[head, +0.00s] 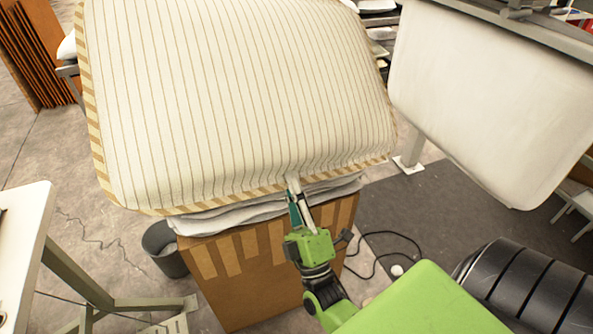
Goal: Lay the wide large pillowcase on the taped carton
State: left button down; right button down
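The wide large pillowcase (235,95) is cream with thin brown stripes and a striped tan border, and it looks plump. It spans the upper left and middle of the head view, above the taped carton (255,270). The brown carton has tan tape strips down its front, and its top is mostly hidden. My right gripper (294,187) is at the pillowcase's near edge, its fingers close together with the border between them. My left gripper is not in view.
Pale folded cloth (225,216) lies on the carton under the pillowcase. A dark grey bin (165,250) stands left of the carton, and a white table (22,235) is at far left. A large white padded panel (485,95) is at upper right. A black cable (405,240) lies on the floor.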

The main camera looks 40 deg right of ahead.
jog(key=w+f+g+p, duration=0.1)
jog(key=p, duration=0.1)
jog(key=w+f+g+p, duration=0.1)
jog(key=p, duration=0.2)
jog(key=w+f+g+y+p, duration=0.1)
jog(key=g+p, duration=0.1)
jog(key=shift+d+f, duration=0.35)
jog(key=shift+f, duration=0.05)
notch_tip(320, 180, down, 7)
jog(key=g+y+p, duration=0.1)
jog(key=g+p, duration=0.2)
jog(key=p, duration=0.2)
jog(key=shift+g, duration=0.4)
jog(key=c, duration=2)
grip_release()
jog(key=shift+s, duration=0.1)
jog(key=shift+f, duration=0.1)
jog(key=o, duration=0.6)
